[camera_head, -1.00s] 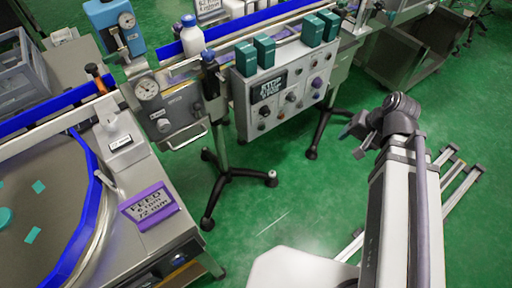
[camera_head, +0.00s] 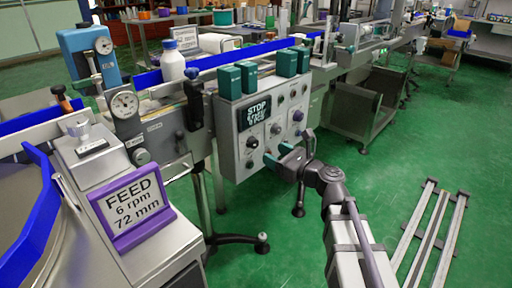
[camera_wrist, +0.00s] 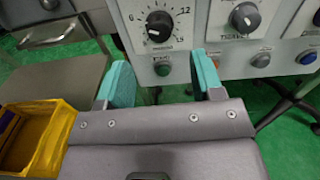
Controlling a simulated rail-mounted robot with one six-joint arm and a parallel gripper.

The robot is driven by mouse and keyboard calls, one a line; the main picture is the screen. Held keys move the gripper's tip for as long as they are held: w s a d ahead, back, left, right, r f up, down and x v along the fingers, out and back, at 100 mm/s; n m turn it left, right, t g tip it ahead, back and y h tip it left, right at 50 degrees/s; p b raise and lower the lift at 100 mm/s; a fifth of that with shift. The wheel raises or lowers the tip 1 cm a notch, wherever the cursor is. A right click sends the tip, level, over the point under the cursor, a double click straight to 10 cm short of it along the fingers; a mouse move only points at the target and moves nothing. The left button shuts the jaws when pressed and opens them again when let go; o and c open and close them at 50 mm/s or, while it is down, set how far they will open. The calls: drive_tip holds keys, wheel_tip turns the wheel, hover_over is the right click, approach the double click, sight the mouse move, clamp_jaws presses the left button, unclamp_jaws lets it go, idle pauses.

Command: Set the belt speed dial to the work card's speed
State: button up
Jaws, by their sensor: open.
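The work card (camera_head: 132,207) in a purple frame reads "FEED 6 rpm 72 mm" in the head view. In the head view my gripper (camera_head: 273,154) is close to the panel's lower part.
A yellow crate (camera_wrist: 38,138) shows at lower left. A dark "STOP" display (camera_head: 255,112) is on the panel.

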sight(256, 145)
drive_tip(key=x, duration=0.7)
drive_tip(key=shift+w+a, duration=0.2)
drive_tip(key=shift+a, duration=0.1)
drive_tip(key=shift+c, duration=0.2)
drive_tip(key=c, duration=0.9)
